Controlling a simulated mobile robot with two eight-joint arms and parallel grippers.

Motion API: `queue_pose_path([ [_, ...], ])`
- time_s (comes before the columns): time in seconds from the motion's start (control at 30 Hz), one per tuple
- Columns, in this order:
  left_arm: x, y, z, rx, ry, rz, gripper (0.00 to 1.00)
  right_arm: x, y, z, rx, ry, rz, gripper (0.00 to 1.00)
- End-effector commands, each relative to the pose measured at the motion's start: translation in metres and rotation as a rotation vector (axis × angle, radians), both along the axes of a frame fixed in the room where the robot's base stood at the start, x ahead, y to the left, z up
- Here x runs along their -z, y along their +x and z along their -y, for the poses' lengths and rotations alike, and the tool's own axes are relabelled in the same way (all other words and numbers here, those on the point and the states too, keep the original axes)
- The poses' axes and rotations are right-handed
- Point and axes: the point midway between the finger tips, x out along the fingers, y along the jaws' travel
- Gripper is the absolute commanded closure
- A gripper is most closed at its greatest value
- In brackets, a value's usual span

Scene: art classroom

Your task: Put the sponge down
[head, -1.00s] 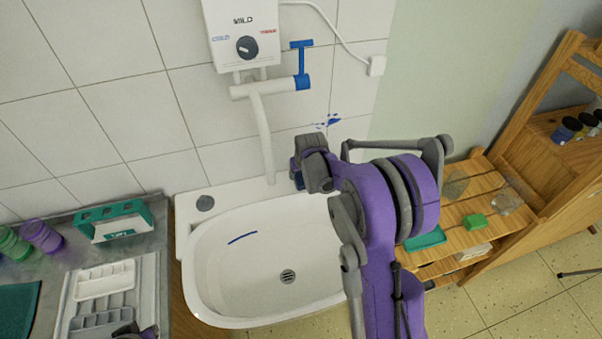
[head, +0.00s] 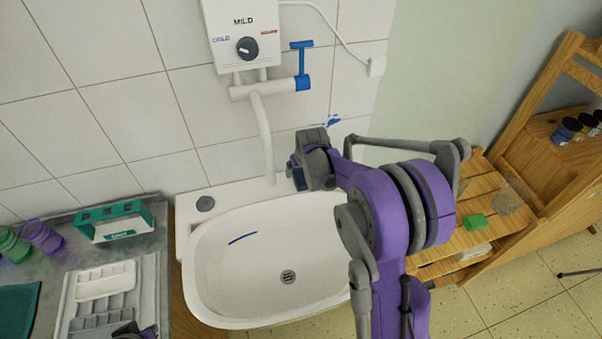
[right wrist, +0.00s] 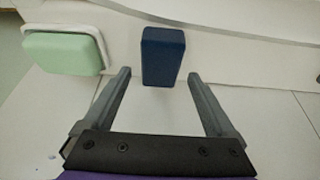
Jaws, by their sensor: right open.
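The sponge is a dark blue block (right wrist: 163,55) on the white back ledge of the sink, in the right wrist view. My right gripper (right wrist: 158,77) is open, with one finger on each side of the sponge's near end and a visible gap to both. In the head view my right gripper (head: 316,164) is over the sink's back right corner. A bit of the blue sponge (head: 299,179) shows below it; the rest is hidden.
The white sink (head: 215,275) is empty, with a blue mark inside. A pale green bar (right wrist: 62,53) lies in a white dish beside the sponge. A counter with trays is at left, a wooden shelf (head: 480,240) at right.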

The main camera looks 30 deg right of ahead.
Motion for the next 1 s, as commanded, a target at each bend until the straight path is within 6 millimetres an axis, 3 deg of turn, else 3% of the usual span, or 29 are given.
queue_pose_path([
  [0.3,-0.005,0.002,0.000,0.000,0.000,0.004,1.00,-0.063,-0.026,-0.006,0.000,0.000,0.000,0.09],
  [0.53,-0.007,0.003,0.000,0.000,0.000,0.005,1.00,-0.085,-0.036,-0.009,-0.001,0.001,0.000,0.09],
  [0.63,-0.007,0.003,0.000,0.000,0.000,0.005,1.00,-0.092,-0.047,-0.019,-0.013,-0.001,0.004,0.09],
  [0.77,-0.006,0.003,0.000,0.000,0.000,0.005,1.00,-0.106,-0.081,-0.049,-0.049,-0.004,0.019,0.09],
  [1.0,-0.006,0.003,0.000,0.000,0.000,0.005,1.00,-0.116,-0.162,-0.102,-0.129,-0.009,0.053,0.09],
])
